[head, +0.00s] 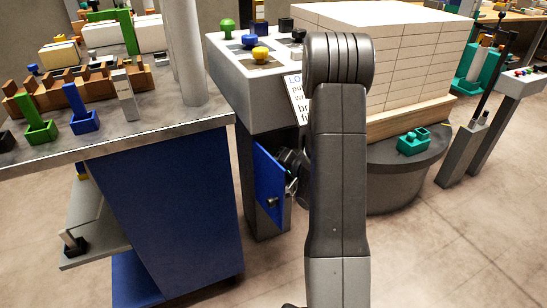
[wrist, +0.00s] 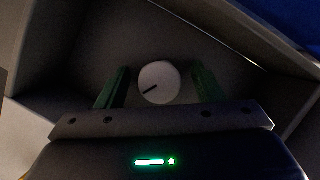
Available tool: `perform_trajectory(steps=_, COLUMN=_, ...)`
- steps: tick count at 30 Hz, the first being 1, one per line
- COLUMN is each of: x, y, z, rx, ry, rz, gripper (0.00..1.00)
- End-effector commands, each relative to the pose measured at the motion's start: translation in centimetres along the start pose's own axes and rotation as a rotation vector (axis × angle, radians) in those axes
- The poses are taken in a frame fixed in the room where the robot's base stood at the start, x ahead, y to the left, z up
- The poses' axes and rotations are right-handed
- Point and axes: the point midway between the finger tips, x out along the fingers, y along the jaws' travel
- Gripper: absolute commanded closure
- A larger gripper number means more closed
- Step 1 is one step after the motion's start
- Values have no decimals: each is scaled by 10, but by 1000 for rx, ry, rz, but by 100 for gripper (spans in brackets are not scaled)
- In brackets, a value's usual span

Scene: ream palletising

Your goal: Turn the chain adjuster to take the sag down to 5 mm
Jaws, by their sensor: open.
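In the wrist view a round white dial (wrist: 159,82) with a dark line across it sits inside a grey, dim compartment. The line slants from the centre down to the left. I cannot tell whether this is the chain adjuster itself or a gauge, and no sag reading or chain is legible. My gripper (wrist: 160,88) is open, with one green finger on each side of the dial and a gap on both sides. In the head view my gripper (head: 291,170) is mostly hidden behind my arm, beside the blue door (head: 268,178) of the grey console.
The console top (head: 230,75) carries green, blue and yellow knobs. A stack of white reams (head: 415,75) stands on a round base (head: 385,195) at right, with a teal part (head: 412,142) on it. A workbench (head: 150,128) fills the left. Floor at lower right is clear.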

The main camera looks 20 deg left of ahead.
Motion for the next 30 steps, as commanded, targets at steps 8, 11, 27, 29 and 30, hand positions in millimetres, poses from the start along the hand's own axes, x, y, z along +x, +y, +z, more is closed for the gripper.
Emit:
perform_trajectory(steps=8, x=0, y=0, z=0, rx=0, ry=0, rz=0, gripper=83)
perform_trajectory(steps=11, x=0, y=0, z=0, rx=2, ry=0, rz=0, gripper=83)
perform_trajectory(steps=27, x=-1, y=0, z=0, rx=236, ry=-2, rz=-94, gripper=83)
perform_trajectory(steps=29, x=-1, y=0, z=0, rx=286, ry=-1, rz=-116, gripper=83)
perform_trajectory(steps=30, x=-1, y=1, z=0, rx=322, ry=-1, rz=-130, gripper=83)
